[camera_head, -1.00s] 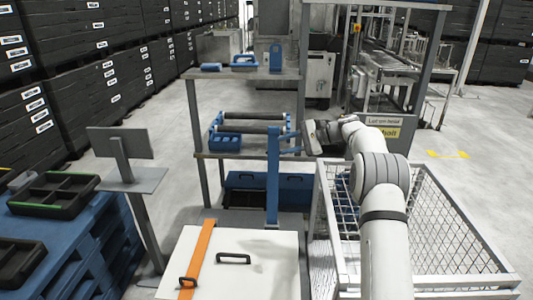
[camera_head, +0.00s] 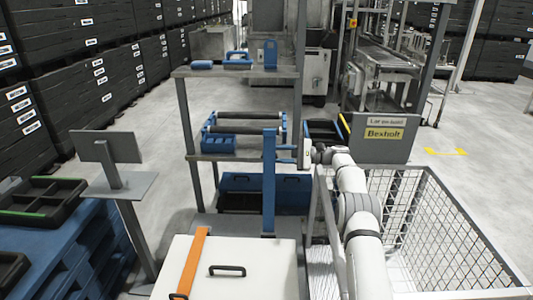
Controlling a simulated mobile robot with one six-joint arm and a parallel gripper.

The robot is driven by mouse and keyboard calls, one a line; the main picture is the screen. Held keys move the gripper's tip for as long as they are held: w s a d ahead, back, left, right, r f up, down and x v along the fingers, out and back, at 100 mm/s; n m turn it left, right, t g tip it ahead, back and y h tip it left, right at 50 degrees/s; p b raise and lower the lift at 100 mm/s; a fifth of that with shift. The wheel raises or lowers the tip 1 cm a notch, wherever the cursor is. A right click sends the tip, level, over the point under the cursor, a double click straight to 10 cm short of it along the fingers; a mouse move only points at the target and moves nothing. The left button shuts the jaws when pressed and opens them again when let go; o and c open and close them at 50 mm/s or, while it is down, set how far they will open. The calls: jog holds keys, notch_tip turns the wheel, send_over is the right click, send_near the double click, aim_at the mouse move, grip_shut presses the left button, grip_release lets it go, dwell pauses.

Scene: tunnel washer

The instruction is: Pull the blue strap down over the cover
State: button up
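The blue strap (camera_head: 269,185) stands upright behind the white cover (camera_head: 250,252), with a short blue tab (camera_head: 287,147) sticking out to the right near its top. The cover lies flat at the bottom of the view, with a black handle (camera_head: 227,270) on it. An orange strap (camera_head: 193,262) lies across the cover's left side. My gripper (camera_head: 305,152) is just right of the blue strap's upper part, by the tab. The fingers are too small to tell whether they touch or hold it.
A shelf (camera_head: 240,73) with blue items stands behind the strap. A wire mesh cart (camera_head: 440,235) is on the right beneath my arm. A sign post (camera_head: 128,185) and blue pallets (camera_head: 75,240) stand on the left.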

aim_at(266, 153)
jog(key=a+p, duration=0.1)
jog(key=a, duration=0.5)
grip_shut()
jog(key=shift+r, duration=0.15)
jog(key=shift+d, duration=0.35)
jog(key=shift+a, duration=0.2)
jog(key=shift+s+r, duration=0.1)
